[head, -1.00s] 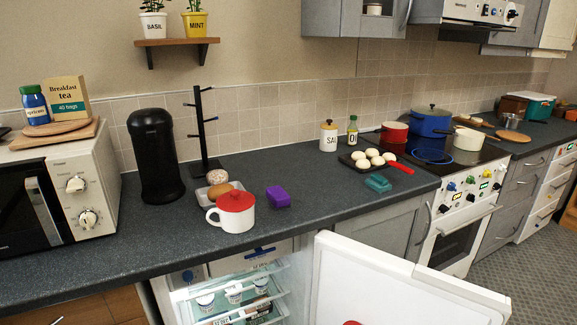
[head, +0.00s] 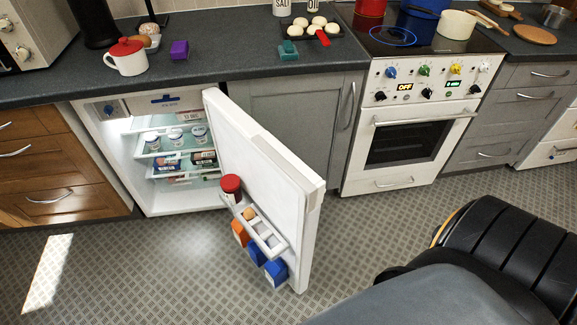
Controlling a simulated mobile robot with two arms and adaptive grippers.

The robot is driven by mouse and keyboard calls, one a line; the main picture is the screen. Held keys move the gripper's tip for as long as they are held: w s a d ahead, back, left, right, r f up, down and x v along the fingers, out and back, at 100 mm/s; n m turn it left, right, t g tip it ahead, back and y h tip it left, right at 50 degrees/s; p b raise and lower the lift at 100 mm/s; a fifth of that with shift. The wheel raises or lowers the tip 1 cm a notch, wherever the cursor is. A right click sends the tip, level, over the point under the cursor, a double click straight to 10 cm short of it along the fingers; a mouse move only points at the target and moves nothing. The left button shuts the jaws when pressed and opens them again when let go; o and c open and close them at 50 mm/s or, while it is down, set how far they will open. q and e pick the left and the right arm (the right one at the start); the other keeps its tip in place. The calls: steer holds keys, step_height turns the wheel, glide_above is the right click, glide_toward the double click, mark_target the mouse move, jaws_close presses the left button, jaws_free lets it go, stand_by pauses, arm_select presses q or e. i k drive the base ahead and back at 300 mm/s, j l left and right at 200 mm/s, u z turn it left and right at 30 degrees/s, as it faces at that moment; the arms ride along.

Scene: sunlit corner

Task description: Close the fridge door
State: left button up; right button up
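The small white fridge (head: 108,160) stands under the counter at the left, with its inside lit and shelves holding pots and packets. Its white door (head: 283,165) is wide open, hinged on the fridge's right side and swung out towards me. The door's inner racks hold a red-lidded jar (head: 231,186), an egg, and orange and blue cartons (head: 275,271). A black and grey part of my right arm shows at the lower right, well apart from the door. Neither of my grippers is in view.
Wooden drawers (head: 50,165) stand left of the fridge; a grey cupboard (head: 290,115) and a white oven (head: 405,145) stand right of it. The counter (head: 230,65) runs above. The tiled floor (head: 160,265) before the fridge is clear.

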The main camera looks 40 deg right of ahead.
mark_target(286, 196)
steer(key=l+u, duration=0.2)
steer(key=l, duration=0.65)
steer(key=l+u, duration=0.2)
steer(key=l, duration=0.6)
steer(key=k+l+u, duration=0.2)
steer(key=l, duration=0.65)
steer(key=k+l, duration=0.25)
steer(key=k, duration=0.25)
